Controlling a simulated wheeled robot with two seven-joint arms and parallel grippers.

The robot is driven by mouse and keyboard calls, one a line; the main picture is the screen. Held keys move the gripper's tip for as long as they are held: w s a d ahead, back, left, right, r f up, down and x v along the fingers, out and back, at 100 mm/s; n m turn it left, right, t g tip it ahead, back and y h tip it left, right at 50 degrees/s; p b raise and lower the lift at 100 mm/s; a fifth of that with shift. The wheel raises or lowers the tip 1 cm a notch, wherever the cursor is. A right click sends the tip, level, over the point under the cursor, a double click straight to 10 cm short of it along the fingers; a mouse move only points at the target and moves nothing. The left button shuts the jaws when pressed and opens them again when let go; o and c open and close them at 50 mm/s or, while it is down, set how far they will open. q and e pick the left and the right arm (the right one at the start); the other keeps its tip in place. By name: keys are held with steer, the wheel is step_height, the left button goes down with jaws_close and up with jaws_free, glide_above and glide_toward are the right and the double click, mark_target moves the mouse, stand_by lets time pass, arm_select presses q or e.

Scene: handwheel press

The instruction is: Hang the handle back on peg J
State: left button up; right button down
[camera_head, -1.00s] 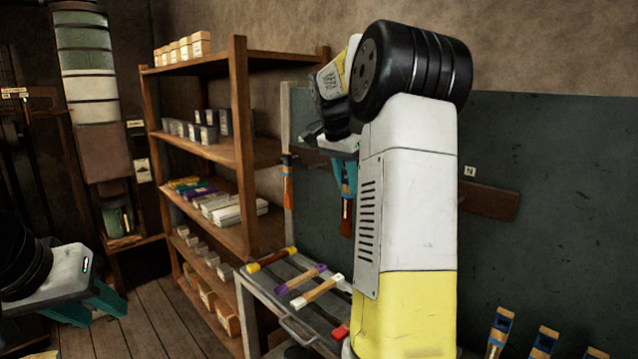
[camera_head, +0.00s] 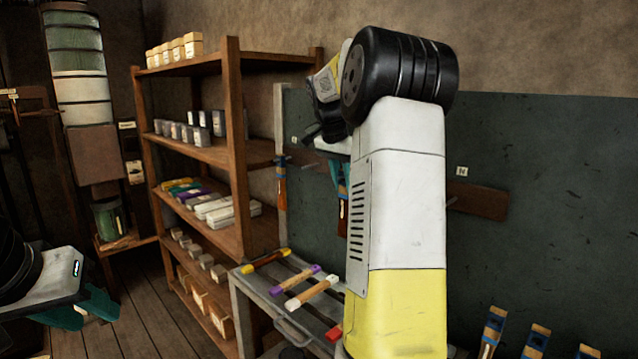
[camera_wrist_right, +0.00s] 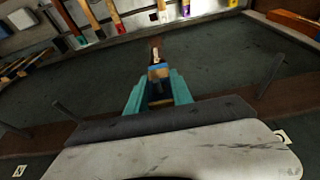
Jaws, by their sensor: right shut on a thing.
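My right gripper (camera_head: 343,180), partly hidden by my own arm in the head view, is shut on a handle (camera_head: 342,213) that hangs down from it in front of the dark board. In the right wrist view the teal fingers (camera_wrist_right: 158,92) hold the handle (camera_wrist_right: 157,66), which shows a blue band and a brown end. Bare pegs show in the wrist view to the left (camera_wrist_right: 70,115) and right (camera_wrist_right: 270,75) of the gripper. I cannot read which is peg J. My left gripper (camera_head: 82,308) is at the lower left, away from the board; its jaw opening is unclear.
An orange handle (camera_head: 281,185) hangs at the board's left edge. A grey bench (camera_head: 257,297) below carries several handles. A wooden shelf (camera_head: 236,150) with boxes stands at left. Several blue-banded handles (camera_head: 493,330) show at the lower right.

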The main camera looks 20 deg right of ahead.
steer(key=c, duration=1)
jaws_free()
steer(key=shift+c, duration=0.2)
steer(key=v, duration=0.7)
steer(key=shift+a+r, duration=0.1)
steer(key=shift+r, duration=0.2)
steer(key=s+a+f+n+t+y, duration=0.1)
steer(key=s+a+f+n, duration=0.3)
steer(key=s+a, duration=0.3)
steer(key=s+a+f+n+t+y, duration=0.2)
steer(key=s+a+n, duration=0.3)
steer(key=s, duration=0.5)
steer(key=s+a+f+n+t+y, duration=0.1)
steer(key=s+a+f+n+y, duration=0.1)
steer(key=s+a+f+n, duration=0.3)
steer(key=s+a, duration=0.3)
steer(key=shift+s+a+f+t, duration=0.2)
steer(key=shift+a+f+t, duration=0.1)
steer(key=shift+a+t, duration=0.1)
